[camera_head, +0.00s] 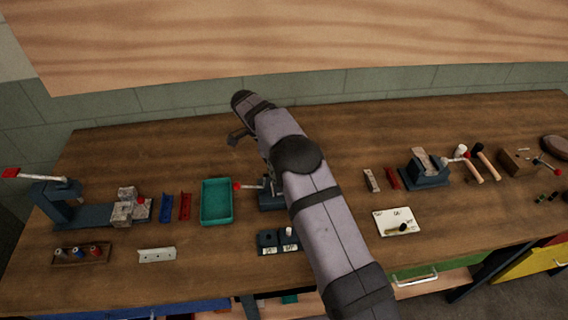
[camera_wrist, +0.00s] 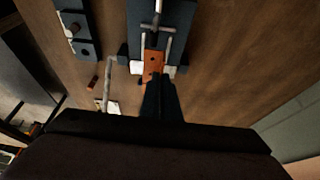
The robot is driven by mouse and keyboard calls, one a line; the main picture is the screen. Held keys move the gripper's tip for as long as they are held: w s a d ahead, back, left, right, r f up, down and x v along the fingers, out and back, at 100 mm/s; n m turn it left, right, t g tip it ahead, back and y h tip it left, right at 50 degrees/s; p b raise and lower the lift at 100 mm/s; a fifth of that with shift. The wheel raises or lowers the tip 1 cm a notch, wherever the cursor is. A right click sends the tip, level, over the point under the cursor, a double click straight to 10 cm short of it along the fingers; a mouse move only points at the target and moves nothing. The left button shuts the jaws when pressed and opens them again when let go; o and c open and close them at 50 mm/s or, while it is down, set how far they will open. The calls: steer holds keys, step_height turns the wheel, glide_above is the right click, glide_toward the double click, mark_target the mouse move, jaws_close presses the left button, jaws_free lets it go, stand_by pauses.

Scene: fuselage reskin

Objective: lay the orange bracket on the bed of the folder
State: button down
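The orange bracket (camera_wrist: 153,63) shows in the wrist view, at the tips of my gripper (camera_wrist: 158,84). The dark fingers look close together on its near end, with orange showing beside and beyond them. The folder (camera_wrist: 180,18), a dark blue tool with grey rods, lies under and beyond the bracket. Pale blocks show on both sides of the bracket. I cannot tell whether the bracket touches the bed or hangs just above it. In the head view my arm covers most of the folder (camera_head: 268,200); my fingertips and the bracket are hidden there.
A green tray (camera_head: 216,202) stands left of the folder, with red (camera_head: 185,206) and blue (camera_head: 166,208) brackets beyond. A dark block with holes (camera_head: 268,243) sits in front. A vise-like tool (camera_head: 428,172) stands right. The back middle of the bench is clear.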

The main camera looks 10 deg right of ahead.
steer(key=shift+f+b, duration=1.5)
steer(key=shift+f, duration=0.85)
steer(key=shift+f+b, duration=0.65)
steer(key=c, duration=1.9)
jaws_free()
steer(key=shift+c, duration=0.2)
steer(key=shift+r, duration=0.1)
steer(key=shift+b+v, duration=1)
steer(key=shift+v, duration=2.55)
